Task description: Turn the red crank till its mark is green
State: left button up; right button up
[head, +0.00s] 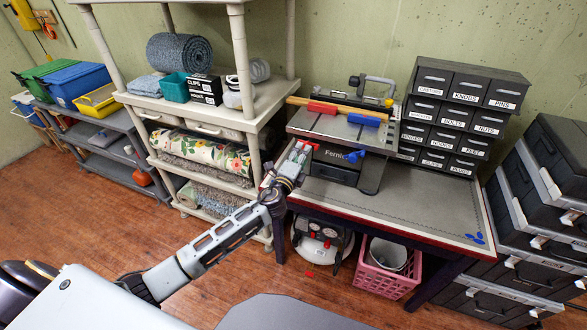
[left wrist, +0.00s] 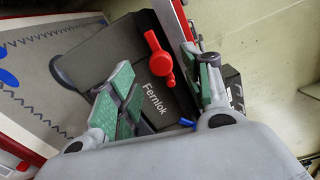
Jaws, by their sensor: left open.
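The red crank (left wrist: 160,60) sits on the dark face of the machine marked Fernlok (left wrist: 115,55), as the left wrist view shows. In that view the crank lies between the spread green-padded fingers of my left gripper (left wrist: 168,92), with no visible contact. In the head view my left gripper (head: 298,156) is at the left front of the machine (head: 335,166), which stands on the workbench. There the gripper largely hides the crank. I cannot make out the mark or its colour. My right gripper is not in view.
The workbench (head: 420,205) is clear to the machine's right, except for small blue pieces. A blue handle (head: 355,156) juts from the machine's front. Labelled drawers (head: 440,135) stand behind. A shelf rack (head: 240,125) stands left. A pink basket (head: 385,268) is below.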

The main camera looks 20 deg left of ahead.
pick_arm(q)
jog(key=s, duration=0.6)
jog(key=shift+s, duration=0.25)
jog(key=shift+a, duration=0.1)
dwell(1.1)
